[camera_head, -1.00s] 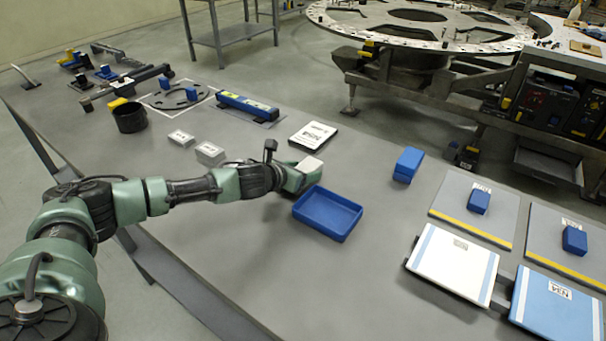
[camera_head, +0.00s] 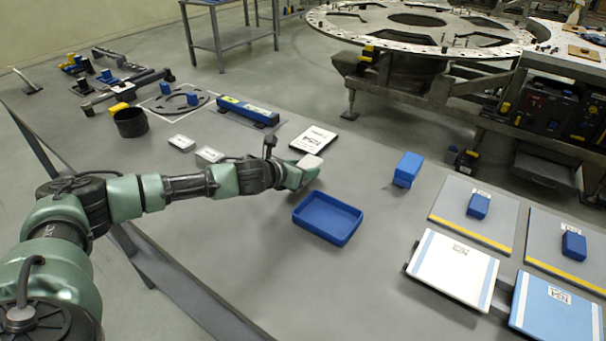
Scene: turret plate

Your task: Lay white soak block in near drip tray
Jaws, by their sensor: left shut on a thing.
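My left gripper (camera_head: 304,171) is shut on the white soak block (camera_head: 310,162), a small pale block showing at the fingertips. The gripper's fingers hide part of the block. The block is held over the table just behind the blue drip tray (camera_head: 327,232), outside its rim. The tray is a shallow rectangular open box and looks empty. I cannot tell exactly how high the block is above the table. My right gripper is not in view.
A blue box (camera_head: 408,169) stands right of the tray, with panels (camera_head: 453,266) further right. Table around the tray is clear.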

